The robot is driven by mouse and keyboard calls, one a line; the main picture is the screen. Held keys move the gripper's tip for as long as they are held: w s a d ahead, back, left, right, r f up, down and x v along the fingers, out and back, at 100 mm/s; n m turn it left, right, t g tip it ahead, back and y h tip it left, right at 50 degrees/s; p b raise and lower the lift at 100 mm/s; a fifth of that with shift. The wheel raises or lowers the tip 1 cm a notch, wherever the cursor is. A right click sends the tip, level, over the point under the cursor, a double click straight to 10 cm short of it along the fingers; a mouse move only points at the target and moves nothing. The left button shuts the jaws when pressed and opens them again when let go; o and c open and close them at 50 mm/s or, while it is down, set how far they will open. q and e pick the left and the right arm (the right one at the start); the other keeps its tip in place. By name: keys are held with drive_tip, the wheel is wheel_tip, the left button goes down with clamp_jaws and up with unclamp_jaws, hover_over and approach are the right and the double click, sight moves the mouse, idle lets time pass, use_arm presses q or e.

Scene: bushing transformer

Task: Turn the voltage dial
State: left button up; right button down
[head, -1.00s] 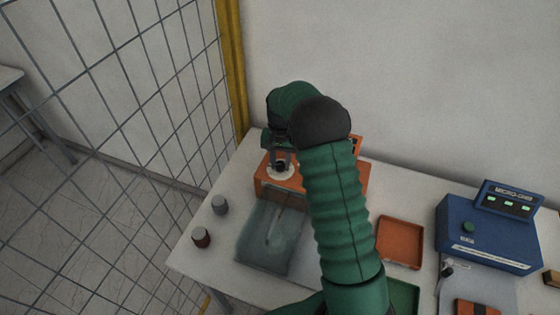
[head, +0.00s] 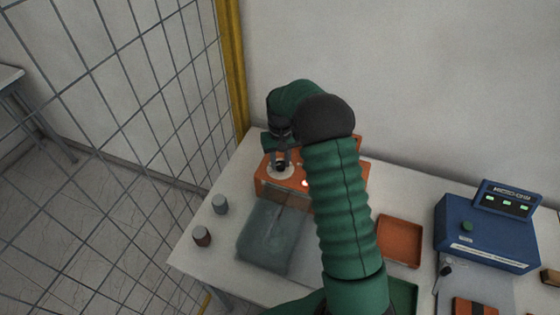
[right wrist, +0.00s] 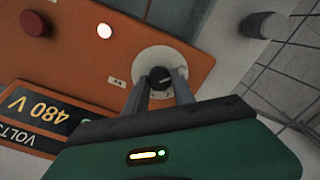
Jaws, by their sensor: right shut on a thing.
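The voltage dial (right wrist: 158,78) is a black knob on a round white plate on the orange box (head: 292,188). In the right wrist view, my right gripper (right wrist: 164,84) has its two fingers on either side of the knob, shut on it. In the head view, my right gripper (head: 280,166) reaches down over the white plate (head: 285,172) at the left of the box. A small lamp (right wrist: 104,31) on the box glows white. My left gripper is not in view.
A red button (right wrist: 36,23) is on the box. A clear grey cover (head: 272,238) lies in front of it. An orange tray (head: 398,240) and a blue meter (head: 486,236) are at the right.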

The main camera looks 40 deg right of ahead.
sight(281, 163)
drive_tip(key=shift+w+d+r, duration=0.1)
drive_tip(key=shift+d+r, duration=0.05)
drive_tip(key=c, duration=1.3)
unclamp_jaws()
drive_tip(key=shift+o, duration=1.2)
drive_tip(key=shift+r, duration=0.35)
wheel_tip(281, 163, up, 16)
drive_tip(key=b, duration=0.2)
drive_tip(key=shift+f, duration=0.2)
